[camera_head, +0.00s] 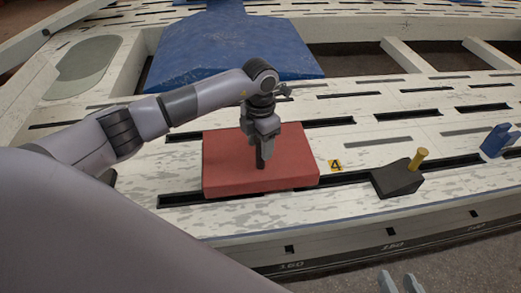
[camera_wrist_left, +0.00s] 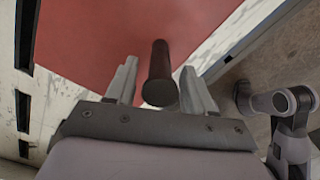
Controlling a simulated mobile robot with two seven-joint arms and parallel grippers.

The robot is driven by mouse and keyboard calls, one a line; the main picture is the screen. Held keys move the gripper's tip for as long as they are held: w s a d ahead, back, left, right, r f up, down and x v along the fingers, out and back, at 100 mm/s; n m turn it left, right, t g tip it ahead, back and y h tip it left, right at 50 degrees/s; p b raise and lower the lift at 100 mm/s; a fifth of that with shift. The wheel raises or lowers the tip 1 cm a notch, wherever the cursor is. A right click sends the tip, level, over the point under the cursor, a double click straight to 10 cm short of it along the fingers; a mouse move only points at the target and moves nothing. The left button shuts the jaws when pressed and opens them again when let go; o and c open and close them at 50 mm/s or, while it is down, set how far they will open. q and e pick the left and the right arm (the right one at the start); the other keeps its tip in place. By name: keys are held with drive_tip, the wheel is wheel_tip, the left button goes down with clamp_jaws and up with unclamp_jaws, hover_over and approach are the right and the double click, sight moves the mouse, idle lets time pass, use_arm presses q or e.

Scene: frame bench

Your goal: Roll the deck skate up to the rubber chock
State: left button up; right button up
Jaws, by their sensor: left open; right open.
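The deck skate (camera_head: 225,165) is a flat red block on the pale slotted bench, with a dark upright peg (camera_wrist_left: 160,75) on top. The rubber chock (camera_head: 397,179) is a black wedge-like block with a yellow peg, right of the skate with a gap between them. My left gripper (camera_head: 263,158) is over the skate, pointing down. In the left wrist view its open fingers stand on either side of the dark peg, with gaps showing. My right gripper (camera_head: 400,284) shows only as two separated fingertips at the bottom edge, open and empty, in front of the bench.
A yellow label marked 4 (camera_head: 335,165) lies between skate and chock. A blue fitting (camera_head: 496,140) stands beyond the chock at right. A large blue block (camera_head: 220,45) lies behind the skate. Dark slots run along the bench; its front edge carries a number scale.

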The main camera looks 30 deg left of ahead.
use_arm(q)
drive_tip(key=shift+f, duration=0.9)
clamp_jaws()
use_arm(e)
drive_tip(key=shift+w+a+r+y, duration=0.2)
drive_tip(key=shift+w+a+y, duration=0.1)
drive_tip(key=shift+a, duration=0.1)
